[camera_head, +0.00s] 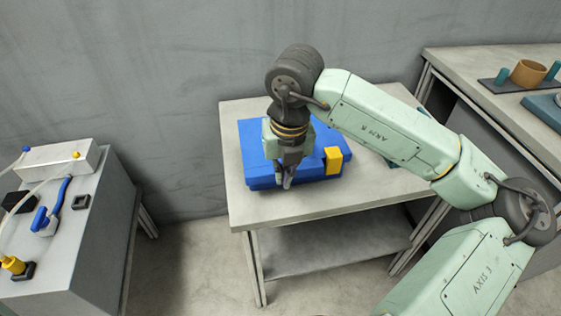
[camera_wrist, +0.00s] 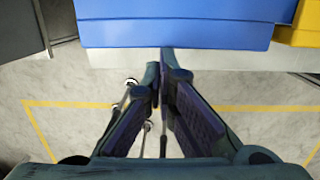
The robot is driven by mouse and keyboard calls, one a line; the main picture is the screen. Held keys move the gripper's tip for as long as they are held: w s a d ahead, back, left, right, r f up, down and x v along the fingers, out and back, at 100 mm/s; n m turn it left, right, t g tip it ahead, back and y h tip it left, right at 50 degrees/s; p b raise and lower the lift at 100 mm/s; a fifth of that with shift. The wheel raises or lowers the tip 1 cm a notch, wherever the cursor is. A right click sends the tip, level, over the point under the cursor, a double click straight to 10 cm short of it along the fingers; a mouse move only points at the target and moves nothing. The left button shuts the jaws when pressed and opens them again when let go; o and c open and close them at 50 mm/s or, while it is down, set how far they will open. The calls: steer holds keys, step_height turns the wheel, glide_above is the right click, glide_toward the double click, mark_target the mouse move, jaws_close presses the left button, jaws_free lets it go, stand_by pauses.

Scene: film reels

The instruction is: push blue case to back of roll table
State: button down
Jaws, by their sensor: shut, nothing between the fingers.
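The blue case (camera_head: 258,172) lies flat on the light grey roll table (camera_head: 300,206), with wall behind the table and a strip of bare top in front of the case. A yellow block (camera_head: 333,160) is at the case's right front; its edge also shows in the wrist view (camera_wrist: 300,30). My gripper (camera_head: 286,184) points down at the front side of the case, fingers shut and empty. In the wrist view my gripper (camera_wrist: 161,62) has its fingertips together just short of the case's front face (camera_wrist: 175,35). I cannot tell whether they touch it. My arm hides part of the case's top.
A grey bench (camera_head: 70,225) with a white box, cables and a blue-handled tool stands at the left. Another table (camera_head: 490,75) with an orange cup (camera_head: 528,73) stands at the right. A dark green item (camera_head: 392,164) lies right of the case, partly hidden.

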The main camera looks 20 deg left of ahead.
steer(key=shift+a+f, duration=0.1)
steer(key=shift+f, duration=0.05)
steer(key=shift+w+a+b, duration=0.25)
steer(key=shift+w+a, duration=0.5)
steer(key=shift+w, duration=0.45)
steer(key=shift+w+a+b, duration=0.3)
steer(key=shift+w+a, duration=0.45)
steer(key=shift+w, duration=0.5)
steer(key=shift+w+a+b, duration=0.25)
steer(key=shift+w+a, duration=0.5)
steer(key=shift+w, duration=0.45)
steer(key=shift+w+a+p, duration=0.15)
steer(key=shift+w+a, duration=0.6)
steer(key=shift+w, duration=0.45)
steer(key=shift+w+a+p, duration=0.15)
steer(key=shift+w+a, duration=0.65)
steer(key=shift+w, duration=0.35)
steer(key=shift+w+a+p, duration=0.15)
steer(key=shift+w+a, duration=0.6)
steer(key=shift+w, duration=0.45)
steer(key=shift+s+d+f+b, duration=0.15)
steer(key=shift+s+d+b, duration=0.1)
steer(key=shift+s+b, duration=0.15)
steer(key=shift+s+d+b, duration=0.35)
steer(key=shift+s+d, duration=0.2)
steer(key=shift+s, duration=0.3)
steer(key=shift+r, duration=0.2)
steer(key=shift+r, duration=0.1)
steer(key=shift+r+p, duration=1.7)
steer(key=shift+r, duration=1.3)
